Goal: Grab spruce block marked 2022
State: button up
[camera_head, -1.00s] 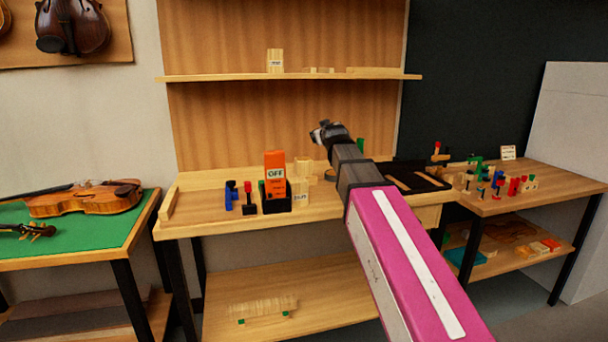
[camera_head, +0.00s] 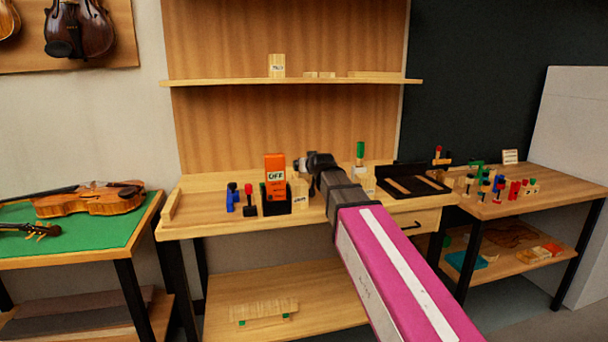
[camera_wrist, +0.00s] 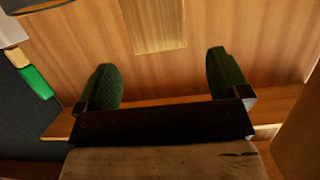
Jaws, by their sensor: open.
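My gripper (camera_head: 304,163) is over the back of the bench, just right of the orange box. In the wrist view its two dark green finger pads (camera_wrist: 162,75) are wide apart with nothing between them. A pale wooden block (camera_wrist: 155,22) lies beyond the fingertips there, cut off by the top edge; no marking shows on it. In the head view a pale labelled block (camera_head: 299,192) stands beside the orange box, below my gripper. Another labelled block (camera_head: 277,68) stands on the upper shelf. The labels are too small to read, so I cannot tell which is 2022.
The orange box (camera_head: 275,169) stands in a black holder, with blue and red-topped tools to its left. A green-topped item (camera_head: 360,150) and a black tray (camera_head: 430,190) are right of my arm. The shelf (camera_head: 230,82) overhangs the back.

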jog(key=x, duration=0.7)
jog(key=shift+w+a, duration=0.1)
jog(key=shift+w, duration=0.2)
jog(key=c, duration=1.1)
